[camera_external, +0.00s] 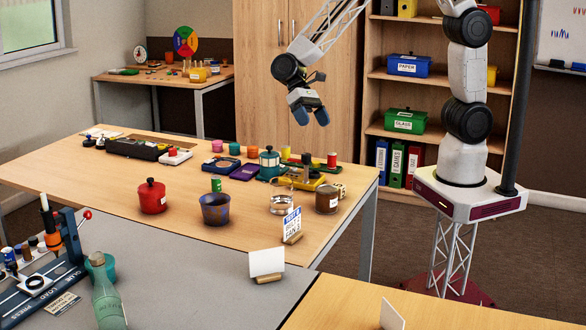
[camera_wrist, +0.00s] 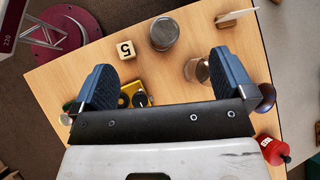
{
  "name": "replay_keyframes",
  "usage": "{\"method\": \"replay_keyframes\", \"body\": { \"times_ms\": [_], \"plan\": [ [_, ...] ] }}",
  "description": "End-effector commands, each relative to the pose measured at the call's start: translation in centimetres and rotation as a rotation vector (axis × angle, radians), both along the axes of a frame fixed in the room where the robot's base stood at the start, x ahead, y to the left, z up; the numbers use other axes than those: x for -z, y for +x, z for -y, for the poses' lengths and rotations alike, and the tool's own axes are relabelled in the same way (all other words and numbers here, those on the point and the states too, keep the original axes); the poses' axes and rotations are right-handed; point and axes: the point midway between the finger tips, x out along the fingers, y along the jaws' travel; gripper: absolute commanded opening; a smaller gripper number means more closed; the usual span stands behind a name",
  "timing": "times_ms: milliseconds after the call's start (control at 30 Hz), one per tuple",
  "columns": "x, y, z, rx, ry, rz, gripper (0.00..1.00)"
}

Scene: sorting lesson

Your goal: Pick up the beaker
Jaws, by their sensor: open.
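The beaker (camera_external: 282,199) is a clear glass vessel standing upright on the wooden table, behind a small printed sign. In the wrist view the beaker (camera_wrist: 197,70) is partly hidden behind the right finger. My gripper (camera_external: 311,116) is open and empty, well above the far side of the table.
Close to the beaker stand a brown jar (camera_external: 327,201), the printed sign (camera_external: 292,225), a blue pot (camera_external: 215,209) and a yellow device (camera_external: 303,189). A red pot (camera_external: 152,197) is further left.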

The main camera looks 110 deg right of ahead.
Motion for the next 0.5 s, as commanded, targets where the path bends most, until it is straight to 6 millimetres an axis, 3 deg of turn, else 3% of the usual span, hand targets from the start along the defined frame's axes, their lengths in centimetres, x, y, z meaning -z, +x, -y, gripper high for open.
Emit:
{"method": "replay_keyframes", "body": {
  "times_ms": [500],
  "plan": [
    [9.8,8.2,1.5,0.234,0.193,-0.218,1.0]
  ]
}}
